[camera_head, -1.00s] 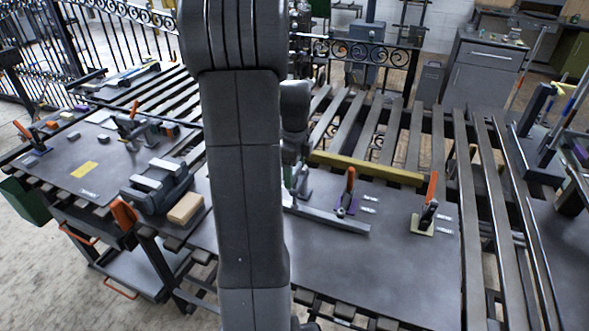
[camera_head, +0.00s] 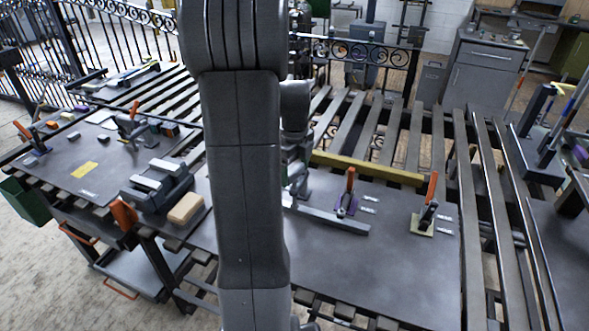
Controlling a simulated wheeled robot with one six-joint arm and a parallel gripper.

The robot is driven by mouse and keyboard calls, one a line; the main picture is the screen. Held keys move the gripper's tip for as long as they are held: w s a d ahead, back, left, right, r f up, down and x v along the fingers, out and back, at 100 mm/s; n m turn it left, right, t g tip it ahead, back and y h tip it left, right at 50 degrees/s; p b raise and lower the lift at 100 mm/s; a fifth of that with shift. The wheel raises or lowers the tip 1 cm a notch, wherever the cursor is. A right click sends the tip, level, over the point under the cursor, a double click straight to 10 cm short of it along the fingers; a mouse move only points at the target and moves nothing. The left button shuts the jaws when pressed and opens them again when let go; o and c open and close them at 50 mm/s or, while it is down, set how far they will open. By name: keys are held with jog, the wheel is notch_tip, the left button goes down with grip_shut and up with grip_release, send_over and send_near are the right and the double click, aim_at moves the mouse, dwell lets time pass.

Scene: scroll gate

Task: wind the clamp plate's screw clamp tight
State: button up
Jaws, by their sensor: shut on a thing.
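The clamp plate (camera_head: 400,265) is the dark grey sheet at the centre right. At its left side the grey screw clamp (camera_head: 301,188) shows only in part; my arm hides the rest, including most of its handle. My gripper (camera_head: 294,172) is over the screw clamp, seen only as a sliver at the right edge of my arm. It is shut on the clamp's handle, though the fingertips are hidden. A grey bar (camera_head: 335,219) lies on the plate in front of the clamp.
Two orange-handled toggle clamps, one on a purple base (camera_head: 347,194) and one on a yellow base (camera_head: 425,215), stand upright on the plate. A yellow bar (camera_head: 368,169) runs behind them. A grey vise (camera_head: 160,190) and a tan block (camera_head: 186,208) sit at left.

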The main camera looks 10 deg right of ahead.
aim_at(294, 169)
jog(key=o, duration=1)
jog(key=shift+w+r, duration=0.1)
jog(key=shift+r, duration=0.1)
jog(key=shift+c, duration=0.2)
jog(key=shift+f, duration=0.1)
notch_tip(294, 169, up, 14)
jog(key=shift+f+b, duration=0.1)
jog(key=shift+b, duration=0.4)
jog(key=shift+f, duration=0.1)
notch_tip(294, 169, down, 14)
jog(key=shift+r+p, duration=0.1)
jog(key=shift+p, duration=0.4)
